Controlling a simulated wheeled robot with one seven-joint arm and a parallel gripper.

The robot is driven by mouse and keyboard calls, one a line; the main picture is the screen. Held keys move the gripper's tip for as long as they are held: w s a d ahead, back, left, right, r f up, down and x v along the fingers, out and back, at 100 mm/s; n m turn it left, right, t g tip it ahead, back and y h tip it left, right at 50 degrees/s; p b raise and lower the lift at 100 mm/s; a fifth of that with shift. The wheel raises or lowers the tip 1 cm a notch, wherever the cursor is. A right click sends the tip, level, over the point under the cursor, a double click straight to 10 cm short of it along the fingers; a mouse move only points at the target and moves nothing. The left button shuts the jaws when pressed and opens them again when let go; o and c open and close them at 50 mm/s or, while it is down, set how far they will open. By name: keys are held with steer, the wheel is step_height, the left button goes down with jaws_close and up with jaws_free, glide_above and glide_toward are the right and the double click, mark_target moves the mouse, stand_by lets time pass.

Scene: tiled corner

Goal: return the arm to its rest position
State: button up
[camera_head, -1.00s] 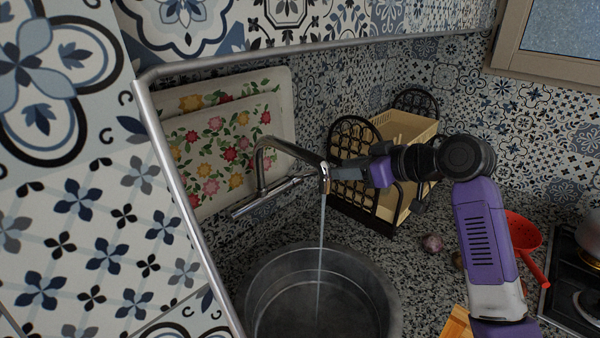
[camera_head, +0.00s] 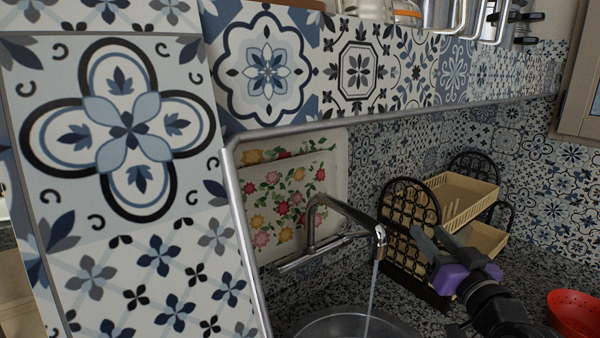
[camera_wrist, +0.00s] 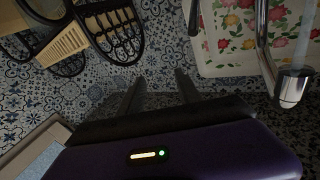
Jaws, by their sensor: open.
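My gripper (camera_head: 434,238) is at the lower right in the head view, with its dark fingers spread and nothing between them. The purple gripper body and dark wrist show behind the fingers. In the wrist view the two fingers (camera_wrist: 160,88) stand apart and empty. The metal faucet (camera_head: 345,207) is left of my gripper and clear of it, with water (camera_head: 371,290) running into the round metal basin (camera_head: 345,318). The faucet also shows at the right of the wrist view (camera_wrist: 292,88).
A dish rack with black arched sides (camera_head: 408,222) and beige trays (camera_head: 466,196) stands behind my gripper. A floral tray (camera_head: 285,205) leans on the tiled wall. A metal rail (camera_head: 243,215) runs along the tiled ledge at the left. A red colander (camera_head: 576,312) sits at lower right.

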steer(key=s+a+f+g+b, duration=0.1)
steer(key=s+f, duration=0.6)
steer(key=s, duration=0.9)
steer(key=s+a+f+g+h, duration=0.1)
steer(key=s+a+f, duration=0.2)
steer(key=s, duration=1.4)
steer(key=s+a+f+g+h+b, duration=0.1)
steer(key=s+a+f+g, duration=0.1)
steer(key=s+f, duration=1)
steer(key=s, duration=0.5)
steer(key=shift+s+a+b, duration=0.15)
steer(key=shift+b, duration=0.15)
